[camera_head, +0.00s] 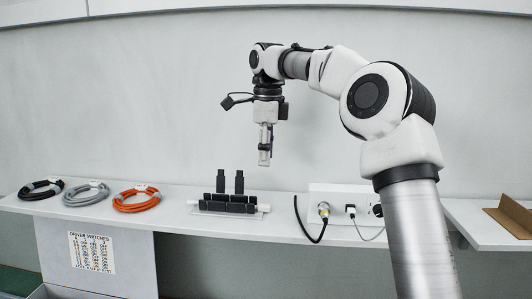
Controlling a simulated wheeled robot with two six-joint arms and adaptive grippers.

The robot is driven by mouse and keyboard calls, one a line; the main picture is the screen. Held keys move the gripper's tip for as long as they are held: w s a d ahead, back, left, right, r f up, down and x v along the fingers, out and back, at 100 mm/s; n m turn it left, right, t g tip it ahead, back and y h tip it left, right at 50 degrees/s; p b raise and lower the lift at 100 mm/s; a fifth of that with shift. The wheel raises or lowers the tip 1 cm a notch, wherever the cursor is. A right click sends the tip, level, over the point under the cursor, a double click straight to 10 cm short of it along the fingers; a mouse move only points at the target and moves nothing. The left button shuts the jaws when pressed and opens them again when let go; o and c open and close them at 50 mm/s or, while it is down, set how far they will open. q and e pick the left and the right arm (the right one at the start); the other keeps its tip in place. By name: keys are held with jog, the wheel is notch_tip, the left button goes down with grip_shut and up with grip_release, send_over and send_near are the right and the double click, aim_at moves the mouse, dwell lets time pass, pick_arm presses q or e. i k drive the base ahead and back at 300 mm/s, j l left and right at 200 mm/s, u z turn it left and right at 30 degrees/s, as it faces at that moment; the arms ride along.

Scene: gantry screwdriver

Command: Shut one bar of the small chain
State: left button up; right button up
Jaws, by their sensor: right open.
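The small chain (228,203) is a row of black links on a light base on the white bench, left of the picture's middle. Two black bars (239,182) stand upright from it, side by side; the other bar (221,181) is just to the left. The rest of the row lies low. My right gripper (265,157) points down above and a little to the right of the chain. It is open and empty, with clear air between it and the bars. My left gripper is not in view.
Coiled black (41,189), grey (86,194) and orange (137,198) cables lie on the bench at left. A white box with a connector (324,209) and cables stands right of the chain. A brown tray (511,216) sits far right. A switch notice (92,253) hangs below the bench.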

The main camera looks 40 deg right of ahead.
aim_at(221, 178)
jog(key=k+j, duration=0.35)
jog(key=j, duration=0.15)
jog(key=k+j, duration=0.4)
jog(key=j, duration=0.1)
